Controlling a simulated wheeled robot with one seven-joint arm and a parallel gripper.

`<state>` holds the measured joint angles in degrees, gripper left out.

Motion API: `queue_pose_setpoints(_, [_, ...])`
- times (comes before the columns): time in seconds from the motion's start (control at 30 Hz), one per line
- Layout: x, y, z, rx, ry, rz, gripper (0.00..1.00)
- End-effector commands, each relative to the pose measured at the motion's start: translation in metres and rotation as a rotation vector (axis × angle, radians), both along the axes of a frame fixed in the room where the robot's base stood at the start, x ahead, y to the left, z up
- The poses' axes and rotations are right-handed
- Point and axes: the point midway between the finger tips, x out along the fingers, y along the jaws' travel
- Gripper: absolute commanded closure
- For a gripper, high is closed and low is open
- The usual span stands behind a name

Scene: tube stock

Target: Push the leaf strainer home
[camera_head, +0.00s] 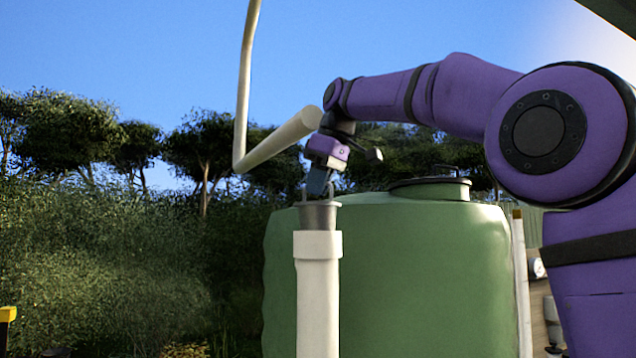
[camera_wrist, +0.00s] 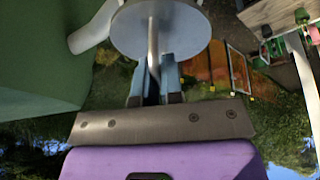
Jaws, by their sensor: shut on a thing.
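The leaf strainer (camera_head: 318,214) is a grey cup with a flat rim and a handle on top. It stands upright at the mouth of the white upright pipe (camera_head: 318,290), with part of its grey body showing above the pipe's collar. Its lower part is hidden inside the pipe. My gripper (camera_head: 319,190) is above it, shut on its handle. In the wrist view, the blue fingers of my gripper (camera_wrist: 157,78) close around the handle bar, and the strainer's round grey top (camera_wrist: 130,35) lies just beyond them.
A large green tank (camera_head: 400,270) with a lidded top stands close behind the pipe. A bent white pipe (camera_head: 243,90) hangs behind and above my gripper. A yellow-topped post (camera_head: 8,314) is at the far left. Open air lies left of the upright pipe.

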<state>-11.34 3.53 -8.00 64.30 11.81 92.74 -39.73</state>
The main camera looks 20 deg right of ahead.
Motion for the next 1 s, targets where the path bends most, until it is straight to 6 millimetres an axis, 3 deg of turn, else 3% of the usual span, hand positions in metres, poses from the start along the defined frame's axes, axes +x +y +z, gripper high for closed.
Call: queue_pose_setpoints(1.0, [0.000, 0.000, -0.017, 0.000, -0.001, 0.000, 1.00])
